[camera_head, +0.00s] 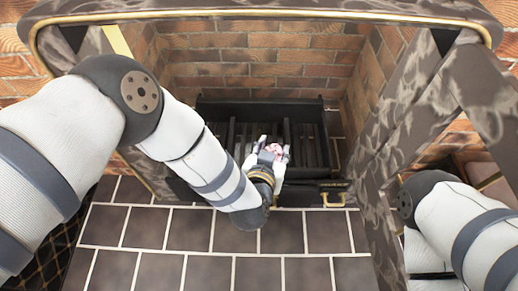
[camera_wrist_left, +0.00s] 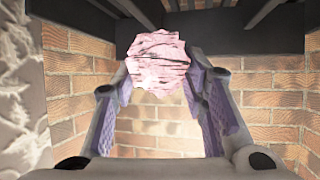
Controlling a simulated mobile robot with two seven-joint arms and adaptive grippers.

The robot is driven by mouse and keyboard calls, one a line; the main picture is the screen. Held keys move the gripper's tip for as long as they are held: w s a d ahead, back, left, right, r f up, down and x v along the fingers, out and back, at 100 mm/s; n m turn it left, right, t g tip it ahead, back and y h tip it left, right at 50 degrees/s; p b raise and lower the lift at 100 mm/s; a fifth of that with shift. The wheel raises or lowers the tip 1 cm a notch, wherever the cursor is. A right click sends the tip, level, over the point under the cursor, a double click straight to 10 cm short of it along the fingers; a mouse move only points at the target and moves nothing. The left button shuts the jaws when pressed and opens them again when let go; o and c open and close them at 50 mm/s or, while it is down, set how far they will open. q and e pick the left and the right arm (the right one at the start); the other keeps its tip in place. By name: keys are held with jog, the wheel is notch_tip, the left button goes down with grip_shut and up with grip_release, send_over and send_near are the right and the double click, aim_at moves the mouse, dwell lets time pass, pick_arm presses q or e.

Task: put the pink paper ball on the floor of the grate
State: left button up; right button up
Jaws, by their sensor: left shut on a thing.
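The pink paper ball (camera_wrist_left: 157,62) is round and crumpled, with dark streaks. In the left wrist view it sits between the fingertips of my left gripper (camera_wrist_left: 160,80), which is shut on it. In the head view the ball (camera_head: 273,149) shows as a small pink patch at the end of my left gripper (camera_head: 268,152). They are over the front part of the dark grate (camera_head: 318,140) inside the brick fireplace. The grate has black bars and a raised back. How high the ball is above the bars I cannot tell. My right gripper is out of view.
Brick walls (camera_head: 250,58) close the fireplace at the back and sides. A marbled surround (camera_head: 405,95) stands at the right. A brass handle (camera_head: 334,200) is at the front right below the grate. Dark floor tiles (camera_head: 190,229) lie clear in front.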

pick_arm(q)
jog(key=w+a+f+b, duration=0.1)
jog(key=w+f, duration=0.1)
jog(key=w+a+f+b, duration=0.1)
jog(key=w+f, duration=0.1)
jog(key=w+a+f+b, duration=0.1)
jog(key=w+f+b, duration=0.1)
jog(key=f, duration=0.1)
jog(key=shift+w+a, duration=0.25)
jog(key=shift+w+a+f+b, duration=0.1)
jog(key=shift+w+f+b, duration=0.1)
jog(key=shift+f+b, duration=0.5)
jog(key=shift+w+a+f+b, duration=0.15)
jog(key=shift+f+b, duration=0.2)
jog(key=shift+f, duration=0.65)
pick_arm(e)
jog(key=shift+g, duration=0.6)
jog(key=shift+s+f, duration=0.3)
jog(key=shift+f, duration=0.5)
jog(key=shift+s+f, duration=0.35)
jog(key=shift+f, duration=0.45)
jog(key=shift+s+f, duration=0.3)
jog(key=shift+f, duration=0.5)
pick_arm(q)
jog(key=shift+d, duration=0.1)
